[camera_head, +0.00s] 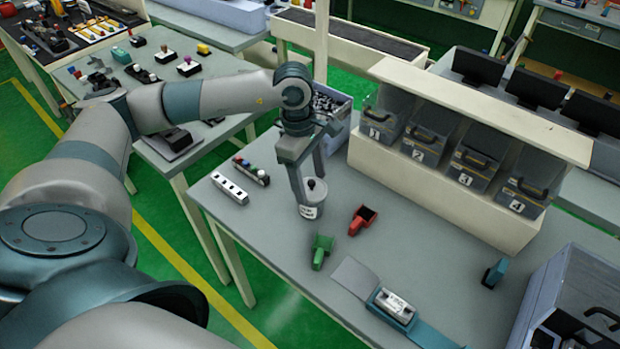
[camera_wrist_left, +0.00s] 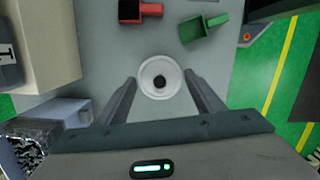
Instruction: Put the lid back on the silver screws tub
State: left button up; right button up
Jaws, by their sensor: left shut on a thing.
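A pale round tub (camera_head: 311,211) with a white label stands on the grey table; the print is too small to read. A round pale lid with a black knob (camera_head: 311,184) is at its top, and the lid (camera_wrist_left: 147,83) also shows from above in the left wrist view. My left gripper (camera_head: 305,190) points down with one finger on each side of the lid and is shut on it. The lid covers the tub from above, so I cannot tell whether it is fully seated. My right gripper is not in view.
A red scoop (camera_head: 362,219) and a green scoop (camera_head: 321,251) lie close by. A white socket strip (camera_head: 230,188) lies left. Numbered bins (camera_head: 426,143) stand in a shelf behind. A teal device (camera_head: 394,306) sits in front. The table right of the scoops is mostly clear.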

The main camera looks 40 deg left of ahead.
pick_arm(q)
jog(key=shift+b, duration=0.85)
dwell(1.7)
jog(key=shift+f+b, duration=0.15)
jog(key=shift+b, duration=0.8)
dwell(1.3)
dwell(0.5)
jog(key=o, duration=1.5)
jog(key=shift+r+p, duration=1.35)
jog(key=shift+r, duration=2.2)
jog(key=shift+c, duration=0.2)
